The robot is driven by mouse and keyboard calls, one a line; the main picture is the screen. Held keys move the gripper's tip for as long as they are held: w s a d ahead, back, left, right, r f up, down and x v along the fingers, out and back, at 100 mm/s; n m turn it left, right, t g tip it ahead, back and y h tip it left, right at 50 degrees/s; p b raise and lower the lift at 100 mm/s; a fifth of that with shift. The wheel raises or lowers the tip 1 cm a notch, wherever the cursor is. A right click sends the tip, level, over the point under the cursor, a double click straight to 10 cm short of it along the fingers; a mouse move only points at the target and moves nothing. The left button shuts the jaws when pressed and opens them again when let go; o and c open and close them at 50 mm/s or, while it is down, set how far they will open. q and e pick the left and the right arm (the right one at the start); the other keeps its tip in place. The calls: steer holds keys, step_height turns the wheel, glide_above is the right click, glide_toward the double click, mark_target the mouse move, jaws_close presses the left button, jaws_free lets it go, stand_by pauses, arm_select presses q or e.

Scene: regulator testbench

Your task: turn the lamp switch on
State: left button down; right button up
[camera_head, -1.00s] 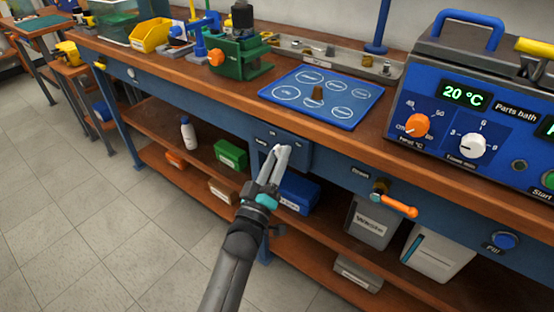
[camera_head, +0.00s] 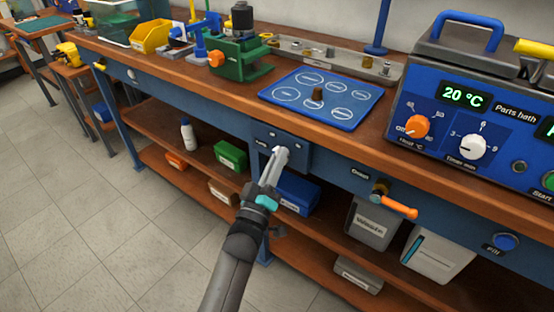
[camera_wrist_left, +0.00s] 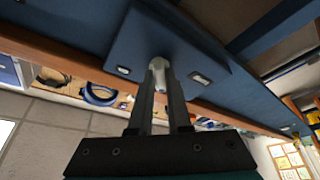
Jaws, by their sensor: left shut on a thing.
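The blue switch panel (camera_head: 301,157) is on the front of the bench, under the tabletop edge, with small labels too blurred to read now. My left gripper (camera_head: 280,152) reaches it from below, its tips at the middle of the panel. In the left wrist view, the fingers are closed on a small pale switch knob (camera_wrist_left: 157,65) that stands out from the panel (camera_wrist_left: 185,50). The fingers hide most of the knob, so its setting cannot be told. My right gripper is not in view.
The parts bath (camera_head: 470,120) stands on the bench at the right. An orange-handled valve (camera_head: 398,206) sticks out of the bench front right of the panel. A blue mat (camera_head: 345,113) lies on top. Bins and boxes fill the lower shelf. The floor at left is clear.

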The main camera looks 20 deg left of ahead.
arm_select(q)
steer(key=shift+m, duration=0.4)
steer(key=m+g+h, duration=0.1)
steer(key=m+h, duration=0.2)
steer(key=m, duration=0.4)
steer(key=m+g+h, duration=0.1)
steer(key=m+h, duration=0.2)
steer(key=m, duration=0.4)
steer(key=m+g+h, duration=0.1)
steer(key=m+h, duration=0.3)
steer(key=m, duration=0.3)
steer(key=shift+a+m+g, duration=0.2)
steer(key=shift+m+g, duration=0.1)
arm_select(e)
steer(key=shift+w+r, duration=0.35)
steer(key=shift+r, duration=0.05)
arm_select(q)
steer(key=shift+m, duration=0.3)
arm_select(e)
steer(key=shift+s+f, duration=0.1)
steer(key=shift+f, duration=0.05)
arm_select(q)
steer(key=c, duration=0.9)
jaws_free()
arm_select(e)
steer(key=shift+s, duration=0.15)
